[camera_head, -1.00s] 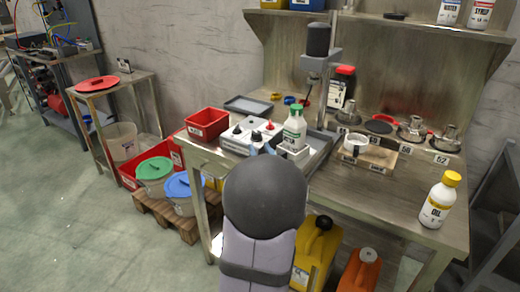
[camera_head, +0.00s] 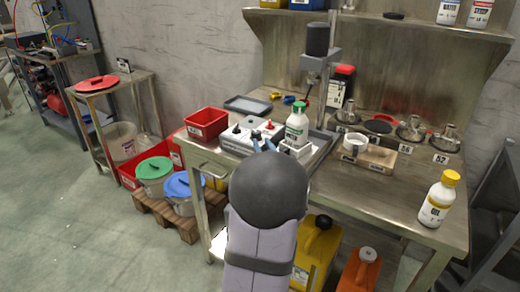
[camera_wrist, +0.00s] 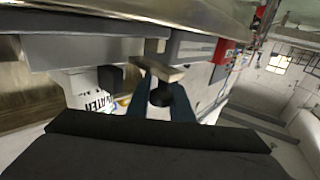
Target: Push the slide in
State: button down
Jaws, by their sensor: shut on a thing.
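I take this block to be on the slide; the slide's own edges are hard to make out. My gripper (camera_head: 263,144) has blue fingers, beside the block at the front of the bench. In the wrist view, the fingers (camera_wrist: 160,100) are shut on a black round knob (camera_wrist: 160,93), just below a beige bar (camera_wrist: 160,68). A bottle lettered WATER (camera_wrist: 92,100) shows to the left. My arm hides part of the bench front.
A white control box with knobs (camera_head: 246,138) and a red bin (camera_head: 206,123) stand left of the bottle. A wooden block with a white ring (camera_head: 370,158) stands to the right. An oil bottle (camera_head: 438,200) is at the front right, with clear bench between.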

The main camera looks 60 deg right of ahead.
jog(key=shift+d, duration=3)
jog(key=c, duration=1.9)
grip_release()
jog(key=shift+o, duration=0.2)
jog(key=shift+s+a, duration=0.1)
jog(key=shift+v, duration=3.55)
jog(key=shift+c, duration=0.2)
